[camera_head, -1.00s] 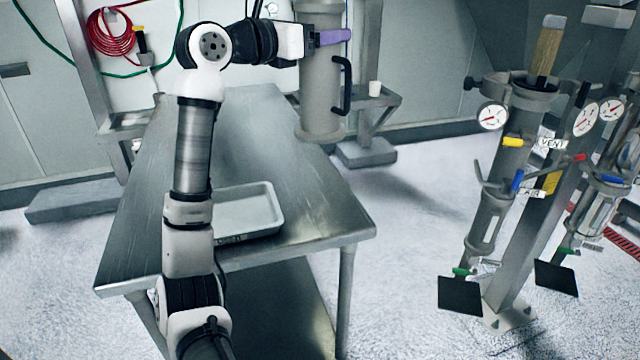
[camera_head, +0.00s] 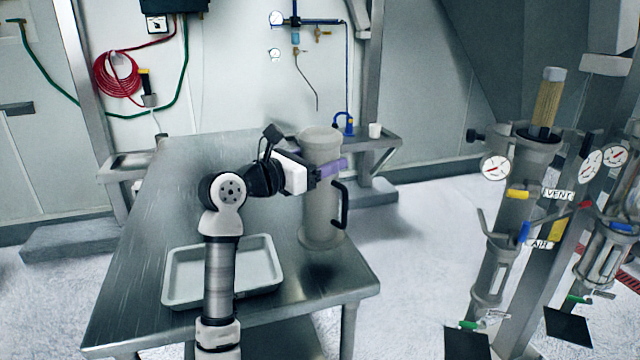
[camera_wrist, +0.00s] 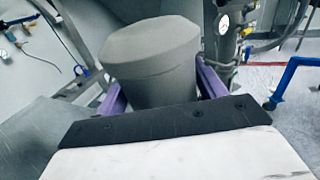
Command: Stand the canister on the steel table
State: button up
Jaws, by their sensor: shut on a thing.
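The canister (camera_head: 321,215) is a tall grey cylinder with a lid and a black side handle. It is upright at the right edge of the steel table (camera_head: 185,205). Its base overlaps the table's right part in the head view; I cannot tell whether it touches the top. My gripper (camera_head: 330,168) is shut around its upper body, with a purple finger showing. In the wrist view, the canister's top (camera_wrist: 150,45) sits between the two purple fingers (camera_wrist: 160,88).
A grey tray (camera_head: 270,280) lies at the table's front. A side shelf (camera_head: 385,142) with a white cup (camera_head: 375,130) stands behind the canister. A sifter stand with gauges (camera_head: 515,220) is on the right. The table's back left is clear.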

aim_at(326, 189)
jog(key=shift+f+p, duration=0.3)
jog(key=shift+f, duration=2.6)
jog(key=shift+f, duration=0.15)
jog(key=o, duration=1.3)
jog(key=shift+o, duration=0.2)
